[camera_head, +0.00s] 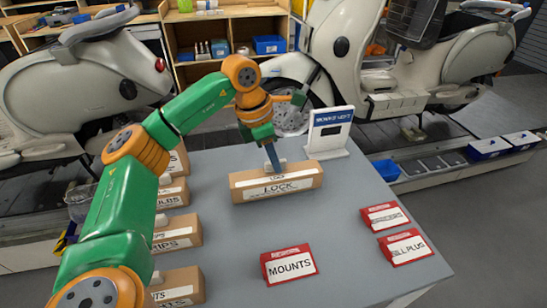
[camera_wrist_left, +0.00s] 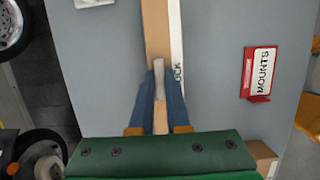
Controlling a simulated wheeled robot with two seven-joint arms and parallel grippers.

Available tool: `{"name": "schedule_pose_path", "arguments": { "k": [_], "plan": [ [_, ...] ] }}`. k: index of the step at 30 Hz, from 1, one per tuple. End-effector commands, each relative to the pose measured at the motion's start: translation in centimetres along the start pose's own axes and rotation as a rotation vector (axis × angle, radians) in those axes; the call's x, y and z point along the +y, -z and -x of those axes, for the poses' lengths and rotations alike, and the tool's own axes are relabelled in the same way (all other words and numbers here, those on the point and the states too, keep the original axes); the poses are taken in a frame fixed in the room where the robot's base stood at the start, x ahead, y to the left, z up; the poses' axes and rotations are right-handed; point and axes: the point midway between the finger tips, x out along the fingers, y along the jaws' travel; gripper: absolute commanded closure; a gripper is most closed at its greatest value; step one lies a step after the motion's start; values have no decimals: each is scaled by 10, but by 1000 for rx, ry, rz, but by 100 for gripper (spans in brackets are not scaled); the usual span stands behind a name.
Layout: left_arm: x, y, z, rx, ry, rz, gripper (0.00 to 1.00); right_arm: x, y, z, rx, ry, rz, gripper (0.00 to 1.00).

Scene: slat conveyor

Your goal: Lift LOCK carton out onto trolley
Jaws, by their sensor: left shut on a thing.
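The long brown LOCK carton (camera_head: 240,192) has a white label and a pale grip on top. It is at the back middle of the grey tabletop (camera_head: 215,255); I cannot tell if it touches it. My left gripper (camera_head: 273,164) points down from above and is shut on the carton's pale grip. In the left wrist view, the blue fingers (camera_wrist_left: 159,80) stand on both sides of that grip (camera_wrist_left: 160,68), with the carton (camera_wrist_left: 155,25) running between them. My right gripper is not in view. I cannot pick out a trolley with certainty.
Several brown cartons (camera_head: 178,235) line the left side, partly behind my arm. A red MOUNTS sign (camera_head: 288,265) stands at the front, with two more red signs (camera_head: 400,248) at right. A white sign stand (camera_head: 328,135) is just behind the carton. The tabletop's middle is clear.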

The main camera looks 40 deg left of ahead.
Motion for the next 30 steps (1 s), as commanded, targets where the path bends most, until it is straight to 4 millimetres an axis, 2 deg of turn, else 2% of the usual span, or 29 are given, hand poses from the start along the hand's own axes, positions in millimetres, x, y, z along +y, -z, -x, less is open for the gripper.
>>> {"name": "schedule_pose_path", "arguments": {
  "k": [25,26,27,29,30],
  "plan": [
    [0,3,-10,-1,0,0,100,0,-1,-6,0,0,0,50],
    [0,3,-10,-1,0,0,78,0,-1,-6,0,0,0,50],
    [0,3,-10,0,0,0,67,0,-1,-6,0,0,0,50],
    [0,3,-10,0,0,0,51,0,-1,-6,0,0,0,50],
    [0,3,-10,0,0,0,51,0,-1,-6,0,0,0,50]
  ]
}}
